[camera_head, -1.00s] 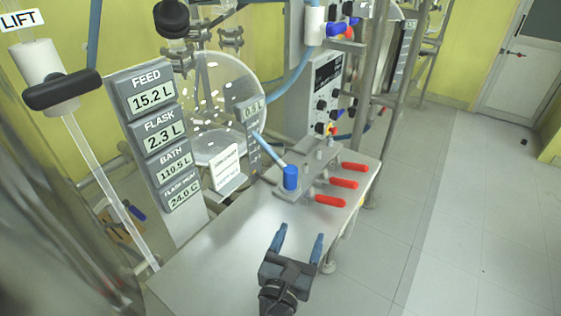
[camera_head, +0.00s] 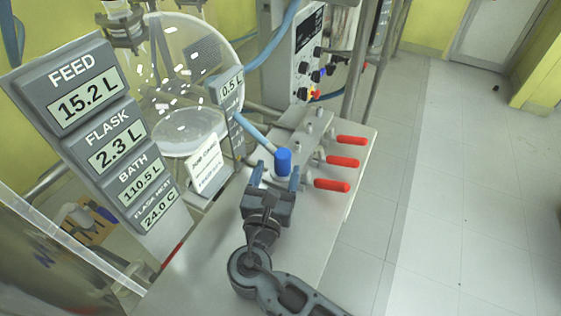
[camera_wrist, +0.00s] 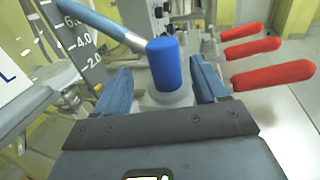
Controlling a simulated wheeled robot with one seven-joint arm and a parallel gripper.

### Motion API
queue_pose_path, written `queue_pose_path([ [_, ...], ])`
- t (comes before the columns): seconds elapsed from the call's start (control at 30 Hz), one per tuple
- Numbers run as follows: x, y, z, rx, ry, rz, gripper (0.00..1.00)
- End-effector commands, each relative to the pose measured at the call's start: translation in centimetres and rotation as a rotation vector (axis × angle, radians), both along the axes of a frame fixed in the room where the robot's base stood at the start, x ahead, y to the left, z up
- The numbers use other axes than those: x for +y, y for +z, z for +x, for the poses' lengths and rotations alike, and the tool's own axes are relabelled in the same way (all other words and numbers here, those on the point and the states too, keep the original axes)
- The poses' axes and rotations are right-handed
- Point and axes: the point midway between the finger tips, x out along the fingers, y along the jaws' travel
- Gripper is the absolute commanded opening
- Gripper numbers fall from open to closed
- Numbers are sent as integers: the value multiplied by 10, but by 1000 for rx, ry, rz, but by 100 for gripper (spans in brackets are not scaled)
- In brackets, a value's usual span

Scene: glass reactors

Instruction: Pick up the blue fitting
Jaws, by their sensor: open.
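The blue fitting (camera_head: 283,160) is a short upright cylinder on a grey metal manifold block, with a light-blue hose (camera_head: 252,131) running up to its left side. In the wrist view the blue fitting (camera_wrist: 165,64) stands on a round grey base, centred between my fingers. My gripper (camera_head: 275,178) is open, with one blue finger on each side of the fitting; a gap shows on both sides in the wrist view (camera_wrist: 162,84). The fingers appear close to the base of the fitting. Nothing is held.
Several red-handled valves (camera_head: 332,185) stick out on the right of the manifold (camera_head: 300,135). A column of display panels (camera_head: 93,125) and a glass flask (camera_head: 185,85) stand at the left. The metal table (camera_head: 215,265) is bare in front.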

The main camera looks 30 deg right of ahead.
Motion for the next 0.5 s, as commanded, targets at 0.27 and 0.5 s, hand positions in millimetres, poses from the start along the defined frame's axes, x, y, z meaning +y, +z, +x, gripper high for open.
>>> queue_pose_path([
  [0.27,-27,-1,27,-1,-2,2,72],
  [0.5,-32,1,33,-1,-1,1,72],
])
